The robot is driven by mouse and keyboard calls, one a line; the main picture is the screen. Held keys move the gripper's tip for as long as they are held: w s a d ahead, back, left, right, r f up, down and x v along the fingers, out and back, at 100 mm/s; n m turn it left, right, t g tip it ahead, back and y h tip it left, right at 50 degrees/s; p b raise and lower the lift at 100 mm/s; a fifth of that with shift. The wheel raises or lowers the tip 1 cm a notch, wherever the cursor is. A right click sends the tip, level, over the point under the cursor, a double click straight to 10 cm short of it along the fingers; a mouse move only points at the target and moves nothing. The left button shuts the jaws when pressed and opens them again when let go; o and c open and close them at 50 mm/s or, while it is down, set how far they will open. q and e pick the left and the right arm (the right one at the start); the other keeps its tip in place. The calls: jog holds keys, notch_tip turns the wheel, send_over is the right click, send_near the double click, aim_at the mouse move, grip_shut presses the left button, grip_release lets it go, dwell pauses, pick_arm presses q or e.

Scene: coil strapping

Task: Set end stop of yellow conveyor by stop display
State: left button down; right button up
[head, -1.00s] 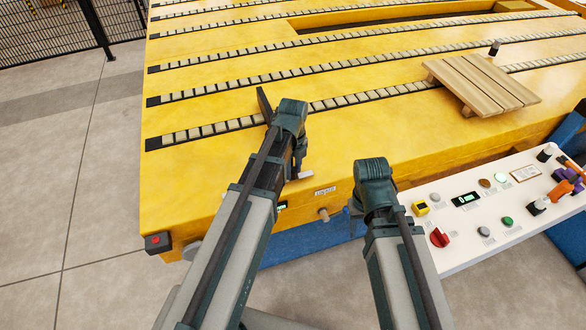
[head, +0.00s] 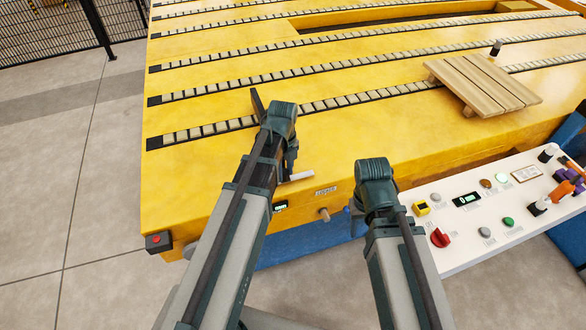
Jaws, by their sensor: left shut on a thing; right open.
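The yellow conveyor (head: 350,150) fills the middle, with roller strips along its top. The end stop shows as a dark upright plate (head: 257,104) on the near left of the deck; a pale strip by the front edge appears to belong to it. My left gripper (head: 290,164) is shut on the end stop; its wrist hides the grip. The stop display (head: 280,206) is a small dark window with green digits on the conveyor's front face, too small to read. My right gripper (head: 372,210) is open and empty, pointing down before the conveyor; its fingers are mostly hidden.
A wooden knob (head: 323,214) sticks out of the front face below a small label (head: 326,191). A white control panel (head: 480,215) with knobs and a display is at the right. A slatted wooden pallet (head: 482,84) rests on the deck. A red button box (head: 158,243) is at the left corner.

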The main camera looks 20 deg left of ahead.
pick_arm(q)
jog(key=shift+s+a, duration=0.65)
jog(key=shift+a, duration=0.3)
jog(key=c, duration=0.5)
grip_release()
jog(key=shift+r, duration=0.1)
notch_tip(320, 180, up, 14)
jog(key=p, duration=1.4)
jog(key=shift+f, duration=0.2)
